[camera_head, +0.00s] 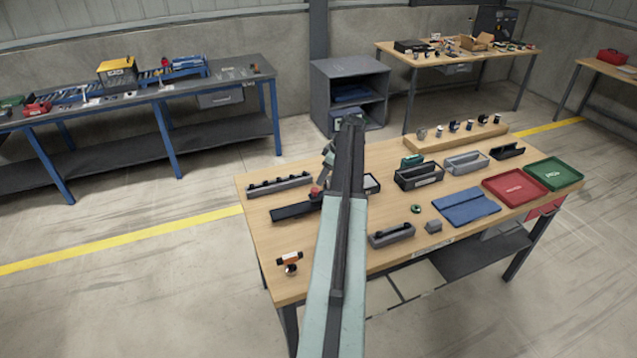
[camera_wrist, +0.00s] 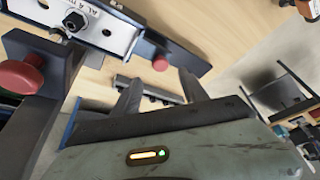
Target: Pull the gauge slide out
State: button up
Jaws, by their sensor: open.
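A long dark fixture (camera_head: 293,211) lies on the near left of the wooden table, with a red knob (camera_head: 315,192) at its right end; my arm partly covers that end. The wrist view shows a silver plate (camera_wrist: 108,28) with a size label and a bolt, a dark bar (camera_wrist: 180,54) with a small red knob (camera_wrist: 160,63), and a larger red knob (camera_wrist: 20,77) at left. I cannot tell exactly which piece is the gauge slide. My gripper (camera_wrist: 158,92) is open and empty, close to the small red knob and apart from it. The head view mostly hides it.
A grey rail block (camera_head: 279,185) lies behind the fixture. An orange-and-black tool (camera_head: 289,259) is at the near left corner.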

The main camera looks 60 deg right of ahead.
aim_at(316, 190)
jog(key=b+x, duration=0.7)
jog(key=x, duration=0.1)
jog(key=shift+f+b, duration=0.1)
jog(key=shift+b, duration=0.2)
grip_shut()
jog(key=shift+a, duration=0.1)
dwell(0.3)
dwell(0.6)
